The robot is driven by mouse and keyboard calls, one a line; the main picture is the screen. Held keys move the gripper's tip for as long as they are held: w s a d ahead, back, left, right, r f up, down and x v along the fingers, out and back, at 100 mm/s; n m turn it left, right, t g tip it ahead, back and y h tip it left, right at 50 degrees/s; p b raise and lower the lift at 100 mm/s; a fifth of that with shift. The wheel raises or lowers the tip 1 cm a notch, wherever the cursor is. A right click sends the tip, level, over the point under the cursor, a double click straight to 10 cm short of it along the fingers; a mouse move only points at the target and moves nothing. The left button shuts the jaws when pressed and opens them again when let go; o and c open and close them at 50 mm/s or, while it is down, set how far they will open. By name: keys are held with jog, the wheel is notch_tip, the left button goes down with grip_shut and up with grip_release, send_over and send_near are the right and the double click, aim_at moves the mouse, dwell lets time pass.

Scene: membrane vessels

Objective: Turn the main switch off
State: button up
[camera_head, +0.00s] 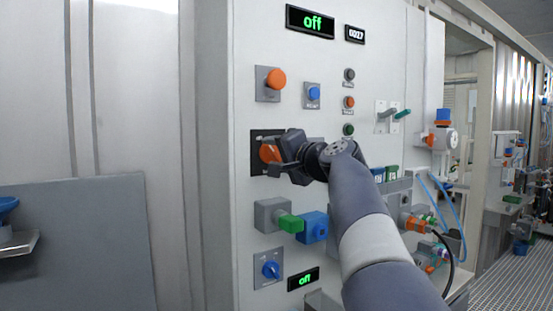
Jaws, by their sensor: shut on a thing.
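The main switch appears to be the orange knob (268,153) on a black plate (256,165), on the white control panel. My gripper (277,160) is at this knob, with its jaws shut on it. The gripper and wrist hide the right part of the knob and plate, so its exact angle is hard to tell. A large display (310,21) at the top of the panel reads "off" in green.
Around my gripper are an orange button (276,79), a blue button (314,94), a green handle (290,223), a blue block (314,227) and a blue rotary knob (271,269). Levers (388,113), valves and hoses are to the right. A grey board (75,245) stands left.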

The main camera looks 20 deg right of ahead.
jog(key=shift+r, duration=0.1)
dwell(0.3)
jog(key=o, duration=0.9)
jog(key=shift+o, duration=0.2)
jog(key=s+d+b, duration=0.2)
jog(key=s, duration=0.8)
jog(key=shift+s, duration=0.35)
jog(key=w, duration=0.3)
jog(key=w+a+p, duration=0.1)
jog(key=w, duration=0.3)
jog(key=w+a+p, duration=0.1)
jog(key=w, duration=0.2)
jog(key=shift+w, duration=0.35)
jog(key=shift+s, duration=0.1)
